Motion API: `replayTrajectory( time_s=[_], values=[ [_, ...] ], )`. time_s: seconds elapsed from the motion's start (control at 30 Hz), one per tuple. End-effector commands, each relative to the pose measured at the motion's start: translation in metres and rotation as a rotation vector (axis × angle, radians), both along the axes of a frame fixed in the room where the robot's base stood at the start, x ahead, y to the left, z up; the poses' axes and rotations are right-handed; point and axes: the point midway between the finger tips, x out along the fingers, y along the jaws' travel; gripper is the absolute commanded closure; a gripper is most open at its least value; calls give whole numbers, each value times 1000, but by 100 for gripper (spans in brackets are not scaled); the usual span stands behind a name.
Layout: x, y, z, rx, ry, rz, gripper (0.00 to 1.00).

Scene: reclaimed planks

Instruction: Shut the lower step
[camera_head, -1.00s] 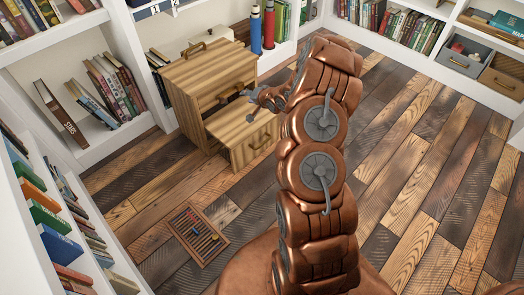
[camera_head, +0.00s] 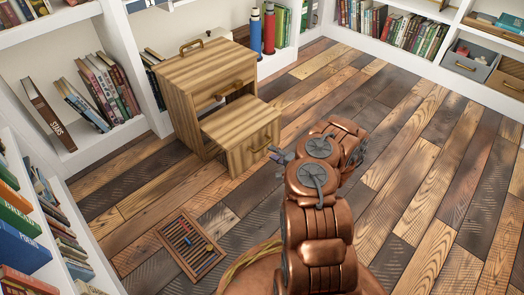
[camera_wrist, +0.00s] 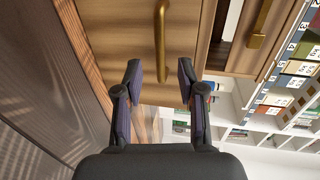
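The lower step (camera_head: 240,155) is a striped wooden drawer-like block at the foot of a small wooden cabinet (camera_head: 207,72). It stands pulled out from the cabinet, with a brass handle (camera_head: 262,145) on its front. My gripper (camera_head: 279,155) is low, in front of the step's front face, partly hidden by my arm. In the wrist view my gripper (camera_wrist: 160,78) is open and empty. The step's front and its handle (camera_wrist: 161,42) lie ahead, in line with the space between the fingers. Contact cannot be told.
An abacus-like wooden frame with coloured beads (camera_head: 190,245) lies on the plank floor, front left. White bookshelves line the left and back. A red bottle (camera_head: 269,32) and a blue bottle (camera_head: 254,27) stand behind the cabinet. The floor at right is clear.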

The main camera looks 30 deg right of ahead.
Motion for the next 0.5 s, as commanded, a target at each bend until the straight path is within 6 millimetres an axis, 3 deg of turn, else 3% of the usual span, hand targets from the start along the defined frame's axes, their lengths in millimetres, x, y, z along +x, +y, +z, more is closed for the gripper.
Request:
replayTrajectory(
  time_s=[0.5],
  values=[
    [56,13,-15,-2,-3,3,61]
  ],
)
